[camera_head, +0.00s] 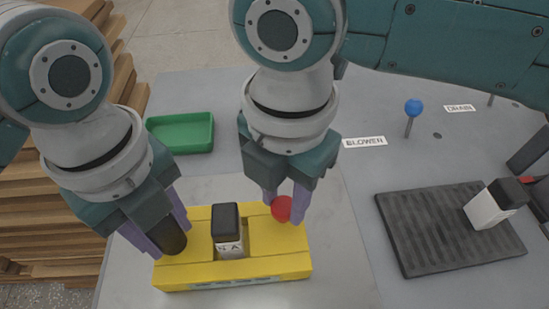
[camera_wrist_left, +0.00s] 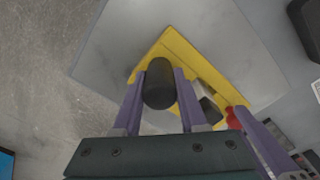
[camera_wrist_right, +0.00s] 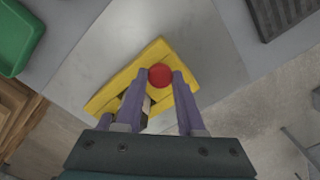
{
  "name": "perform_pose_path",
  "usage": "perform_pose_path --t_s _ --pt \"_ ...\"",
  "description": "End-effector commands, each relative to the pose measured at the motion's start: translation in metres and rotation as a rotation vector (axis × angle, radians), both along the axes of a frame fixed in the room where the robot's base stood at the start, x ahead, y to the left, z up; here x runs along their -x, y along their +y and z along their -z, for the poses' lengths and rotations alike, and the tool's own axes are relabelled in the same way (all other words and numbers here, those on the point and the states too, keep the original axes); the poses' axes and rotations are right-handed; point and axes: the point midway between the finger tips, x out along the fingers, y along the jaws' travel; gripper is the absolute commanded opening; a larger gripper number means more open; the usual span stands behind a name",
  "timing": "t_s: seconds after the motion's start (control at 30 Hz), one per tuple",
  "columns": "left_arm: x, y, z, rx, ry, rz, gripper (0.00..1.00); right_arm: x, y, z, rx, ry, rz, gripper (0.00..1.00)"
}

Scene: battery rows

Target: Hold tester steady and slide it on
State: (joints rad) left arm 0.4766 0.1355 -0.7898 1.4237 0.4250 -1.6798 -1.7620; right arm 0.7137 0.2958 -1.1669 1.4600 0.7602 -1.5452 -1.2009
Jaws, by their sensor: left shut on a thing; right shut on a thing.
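The yellow tester (camera_head: 290,264) sits on a light metal plate, with a battery (camera_head: 227,228), white with a black top, upright in its middle slot. My left gripper (camera_head: 168,236) is shut on the black knob (camera_head: 172,238) at the tester's left end; the knob also shows between the fingers in the left wrist view (camera_wrist_left: 160,84). My right gripper (camera_head: 284,204) is shut on the red knob (camera_head: 281,209) at the tester's right; the right wrist view shows this red knob (camera_wrist_right: 160,75) between the fingers. The tester's front label is too small to read.
A green tray (camera_head: 182,134) lies at the back left. A dark ribbed mat (camera_head: 440,240) on the right bears another white and black battery (camera_head: 490,208). A blue-topped lever (camera_head: 413,107) stands behind, near labels reading BLOWEN (camera_head: 365,142) and DRAIN (camera_head: 460,108). Wooden boards (camera_head: 45,190) are stacked left.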

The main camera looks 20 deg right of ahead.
Motion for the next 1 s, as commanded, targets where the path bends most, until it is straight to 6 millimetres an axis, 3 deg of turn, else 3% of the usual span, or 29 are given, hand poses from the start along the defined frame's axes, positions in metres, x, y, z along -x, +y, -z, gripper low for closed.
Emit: perform_pose_path --t_s 0.17,0.5,0.8,0.83,1.0 --pt "0.000 0.001 0.000 -0.003 0.001 0.000 0.00 0.002 0.000 0.000 0.001 -0.001 -0.001 0.00" --pt "0.000 0.001 0.000 -0.003 0.001 -0.002 0.00 0.043 0.006 0.000 0.001 0.001 -0.002 0.00" --pt "-0.001 0.001 0.000 -0.003 -0.001 -0.004 0.00 0.045 0.007 0.000 0.001 0.003 -0.002 0.00" --pt "-0.001 0.001 0.000 -0.003 -0.003 -0.004 0.00 0.045 0.007 0.000 0.001 0.003 -0.002 0.41" --pt "-0.001 0.001 0.000 -0.004 -0.002 -0.004 0.00 0.044 0.007 0.000 0.000 0.002 -0.002 0.60"
